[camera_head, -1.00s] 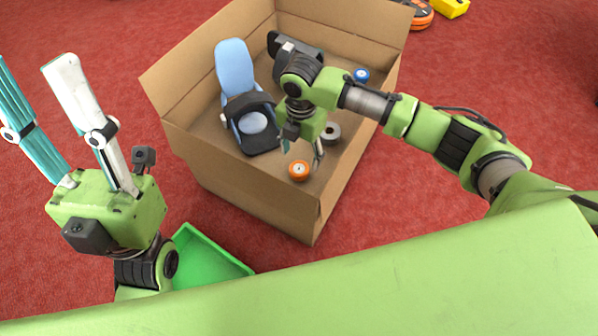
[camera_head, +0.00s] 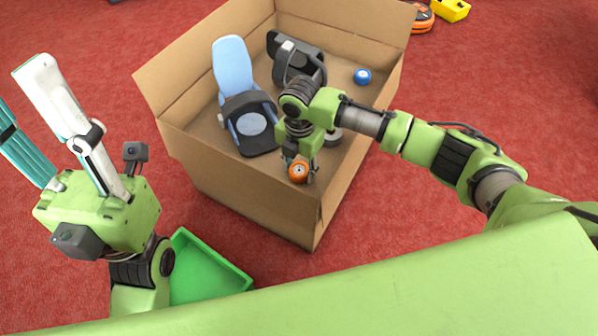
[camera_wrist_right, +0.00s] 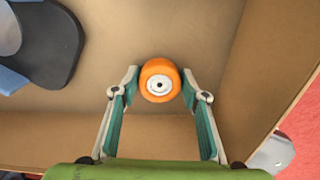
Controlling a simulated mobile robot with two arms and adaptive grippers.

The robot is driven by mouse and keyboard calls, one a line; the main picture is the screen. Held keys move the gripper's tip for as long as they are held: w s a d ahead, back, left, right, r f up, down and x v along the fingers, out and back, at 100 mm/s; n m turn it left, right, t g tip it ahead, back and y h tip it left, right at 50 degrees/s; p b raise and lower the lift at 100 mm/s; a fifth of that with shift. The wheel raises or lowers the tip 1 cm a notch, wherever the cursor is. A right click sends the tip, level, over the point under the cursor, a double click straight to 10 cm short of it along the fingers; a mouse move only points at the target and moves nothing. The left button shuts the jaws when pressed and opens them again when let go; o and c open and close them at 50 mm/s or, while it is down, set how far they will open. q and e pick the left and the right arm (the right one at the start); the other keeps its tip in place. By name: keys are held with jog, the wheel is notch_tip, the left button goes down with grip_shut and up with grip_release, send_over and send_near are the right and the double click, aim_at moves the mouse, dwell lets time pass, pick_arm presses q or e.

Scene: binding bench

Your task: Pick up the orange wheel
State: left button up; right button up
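The orange wheel (camera_head: 298,172) with a white hub lies on the floor of the cardboard box (camera_head: 262,204), near its front corner. In the right wrist view the wheel (camera_wrist_right: 159,81) sits between the fingertips of my right gripper (camera_wrist_right: 160,84). My left gripper (camera_head: 32,118) is raised outside the box at the left, open and empty.
The box also holds a blue and black seat-like object (camera_head: 240,95), a black and grey device (camera_head: 297,58), a blue wheel (camera_head: 362,76) and a grey wheel (camera_head: 333,137) partly behind my arm. A green tray (camera_head: 205,268) lies on the red carpet outside.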

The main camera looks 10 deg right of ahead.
jog(key=c, duration=0.4)
jog(key=shift+c, duration=0.2)
